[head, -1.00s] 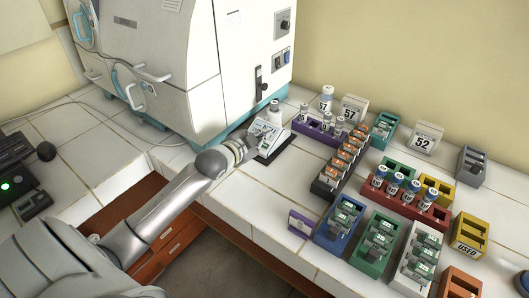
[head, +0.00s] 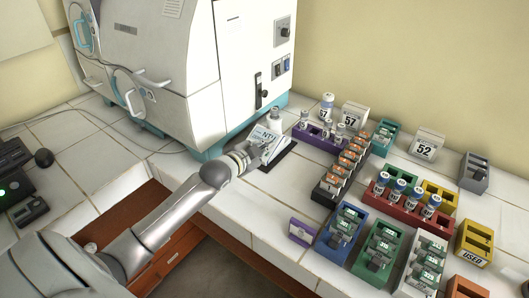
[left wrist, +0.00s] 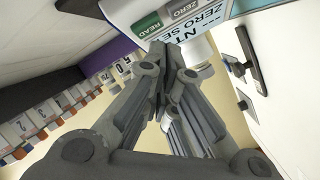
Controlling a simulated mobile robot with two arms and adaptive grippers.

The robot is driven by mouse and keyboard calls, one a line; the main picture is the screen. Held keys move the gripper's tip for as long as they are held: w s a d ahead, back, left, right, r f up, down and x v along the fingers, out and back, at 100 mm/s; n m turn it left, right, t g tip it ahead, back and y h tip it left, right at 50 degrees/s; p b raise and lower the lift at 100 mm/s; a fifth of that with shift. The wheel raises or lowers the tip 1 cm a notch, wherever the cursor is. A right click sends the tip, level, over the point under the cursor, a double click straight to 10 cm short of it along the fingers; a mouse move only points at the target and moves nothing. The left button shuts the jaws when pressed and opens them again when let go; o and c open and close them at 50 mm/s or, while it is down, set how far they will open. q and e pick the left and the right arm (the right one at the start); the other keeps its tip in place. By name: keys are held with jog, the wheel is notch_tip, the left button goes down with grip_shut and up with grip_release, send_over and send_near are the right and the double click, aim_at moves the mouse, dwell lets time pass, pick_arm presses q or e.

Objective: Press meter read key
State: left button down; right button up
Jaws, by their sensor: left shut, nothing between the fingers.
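The meter (head: 261,133) stands on the white counter by the incubator's corner, with a vial (head: 274,117) at its back. In the left wrist view its face shows a green READ key (left wrist: 147,26) beside a grey ZERO key (left wrist: 186,9). My left gripper (head: 266,148) is shut and empty, over the front of the meter. Its fingertips (left wrist: 168,48) appear just below the READ key in the left wrist view. I cannot tell whether they touch the meter. My right gripper is not in view.
The large white incubator (head: 165,60) stands behind and left of the meter. To the right are a purple rack (head: 316,139) with vials, a black rack (head: 328,186), a red rack (head: 405,207) and several coloured holders.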

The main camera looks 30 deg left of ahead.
pick_arm(q)
jog(key=shift+f, duration=0.15)
dwell(0.7)
jog(key=shift+w+f, duration=0.15)
jog(key=shift+f, duration=0.1)
jog(key=shift+w+f, duration=0.15)
jog(key=shift+f, duration=0.2)
dwell(0.8)
jog(key=shift+r, duration=0.1)
jog(key=shift+s+r+p, duration=0.35)
jog(key=shift+r+p, duration=0.25)
jog(key=shift+p, duration=0.25)
jog(key=shift+s+r+p, duration=0.1)
jog(key=shift+r+p, duration=0.25)
jog(key=shift+p, duration=0.1)
jog(key=s+r+p, duration=0.1)
jog(key=r+p, duration=0.1)
jog(key=s+r+p, duration=0.1)
jog(key=p, duration=0.1)
jog(key=shift+a+r+p, duration=0.1)
jog(key=shift+r+p, duration=0.25)
jog(key=shift+r, duration=0.05)
